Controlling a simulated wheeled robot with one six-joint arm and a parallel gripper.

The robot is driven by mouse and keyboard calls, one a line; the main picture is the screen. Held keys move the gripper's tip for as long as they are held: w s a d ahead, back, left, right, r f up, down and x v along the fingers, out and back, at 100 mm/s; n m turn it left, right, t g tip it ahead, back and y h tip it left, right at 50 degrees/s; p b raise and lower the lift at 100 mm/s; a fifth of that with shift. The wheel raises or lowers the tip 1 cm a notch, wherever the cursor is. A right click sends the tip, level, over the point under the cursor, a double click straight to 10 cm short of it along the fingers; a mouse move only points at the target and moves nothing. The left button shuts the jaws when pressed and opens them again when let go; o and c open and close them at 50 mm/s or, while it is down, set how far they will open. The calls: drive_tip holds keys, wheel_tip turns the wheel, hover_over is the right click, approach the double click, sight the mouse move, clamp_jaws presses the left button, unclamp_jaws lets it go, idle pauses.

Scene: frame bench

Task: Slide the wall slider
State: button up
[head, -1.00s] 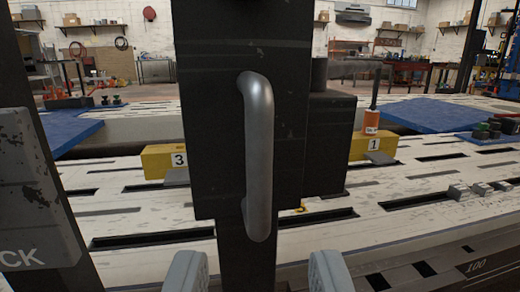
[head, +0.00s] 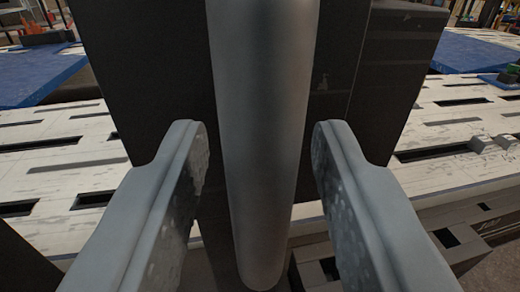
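The slider's grey vertical bar handle (head: 260,130) fills the middle of the head view, in front of the dark slider block (head: 150,75). The top of the handle runs out of the picture. My gripper (head: 258,145) is open, with one grey finger on each side of the handle. Dark block shows between each finger and the bar, so neither finger appears to touch it. The post seen below the block earlier is mostly hidden by the handle and fingers.
A white slotted bench (head: 60,160) lies behind on both sides. Blue mats (head: 35,80) lie at the far left and far right. Small grey pieces (head: 480,144) sit on the bench at the right. A dark slotted structure (head: 470,240) stands low right.

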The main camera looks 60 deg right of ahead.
clamp_jaws()
drive_tip(key=shift+r, duration=0.15)
wheel_tip(320, 180, up, 17)
idle(0.4)
unclamp_jaws()
drive_tip(key=shift+f, duration=0.2)
drive_tip(key=shift+a, duration=0.1)
drive_tip(key=v, duration=1.7)
